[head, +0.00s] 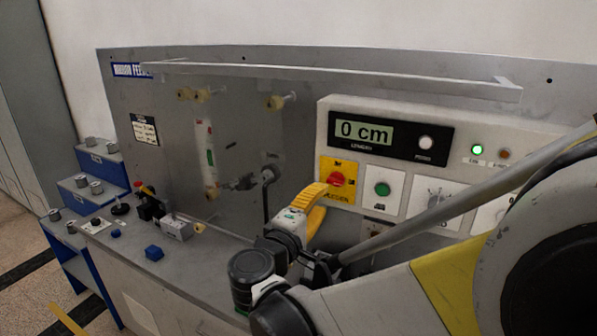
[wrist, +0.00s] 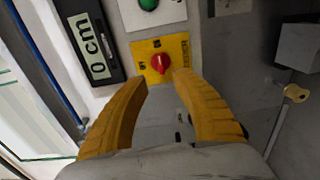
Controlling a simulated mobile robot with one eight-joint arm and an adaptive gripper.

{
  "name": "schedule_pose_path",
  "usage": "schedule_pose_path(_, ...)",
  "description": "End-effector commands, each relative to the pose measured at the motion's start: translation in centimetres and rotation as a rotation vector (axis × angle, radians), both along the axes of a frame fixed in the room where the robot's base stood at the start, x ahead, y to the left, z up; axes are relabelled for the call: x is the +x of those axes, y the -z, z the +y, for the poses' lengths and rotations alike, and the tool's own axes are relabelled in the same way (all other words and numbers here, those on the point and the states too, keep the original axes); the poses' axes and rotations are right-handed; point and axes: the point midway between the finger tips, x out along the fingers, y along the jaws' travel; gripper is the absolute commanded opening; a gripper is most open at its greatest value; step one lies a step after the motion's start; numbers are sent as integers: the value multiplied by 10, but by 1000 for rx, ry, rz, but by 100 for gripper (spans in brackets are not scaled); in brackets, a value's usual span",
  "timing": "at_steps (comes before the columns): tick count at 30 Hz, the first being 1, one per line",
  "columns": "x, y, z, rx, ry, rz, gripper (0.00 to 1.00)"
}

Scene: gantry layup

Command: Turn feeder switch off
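The feeder switch is a red rotary knob (head: 338,179) on a yellow plate (head: 351,191) in the control panel. In the wrist view the red knob (wrist: 161,63) sits just past the fingertips, roughly centred between them. My gripper (head: 322,198) has yellow ribbed fingers and reaches toward the plate from below left in the head view. In the wrist view my gripper (wrist: 161,84) is open with nothing between its fingers. I cannot tell from these views whether a fingertip touches the plate. The small position labels on the plate are hard to read.
A display (head: 365,132) reads "0 cm" above the switch. A green button (head: 382,188) sits right of it. A green lamp (head: 477,150) is lit at upper right. A long bar (head: 340,73) juts out across the top. Blue steps (head: 98,160) with metal spools stand at left.

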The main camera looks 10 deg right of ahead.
Motion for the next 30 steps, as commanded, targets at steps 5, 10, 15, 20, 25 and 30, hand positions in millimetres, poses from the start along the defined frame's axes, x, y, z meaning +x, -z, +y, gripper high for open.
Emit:
schedule_pose_path(5,30,2,-24,1,5,1,32)
schedule_pose_path(10,55,2,-41,2,3,1,32)
schedule_pose_path(15,68,1,-50,2,1,1,32)
schedule_pose_path(20,71,0,-52,2,0,1,32)
schedule_pose_path(25,71,0,-52,2,0,1,32)
schedule_pose_path(30,71,0,-52,3,0,2,0)
